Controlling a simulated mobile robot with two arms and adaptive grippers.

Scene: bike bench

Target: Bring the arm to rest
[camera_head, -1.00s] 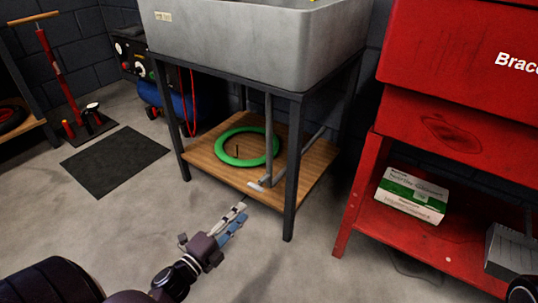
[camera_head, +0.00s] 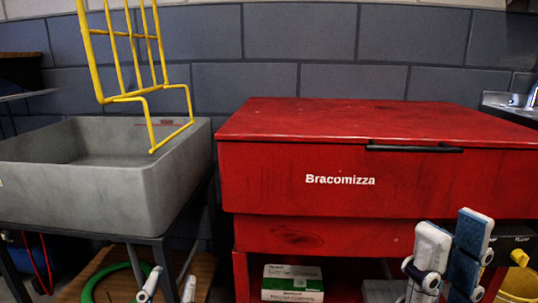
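My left gripper (camera_head: 169,283) is at the bottom edge, in front of the space under the grey sink. Only its two finger ends show; they stand apart with nothing seen between them. My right gripper (camera_head: 452,232) points up at the lower right, in front of the red parts washer (camera_head: 270,190). Its white fingers stand apart, a blue pad shows on the right one, and I see nothing held. The rest of both arms is out of view.
The grey sink (camera_head: 120,190) stands on a dark frame at left, a yellow wire rack (camera_head: 122,98) above it. A green ring (camera_head: 100,280) lies on the wooden shelf below. A white-green box (camera_head: 292,283) sits under the washer. A yellow object (camera_head: 518,285) is at far right.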

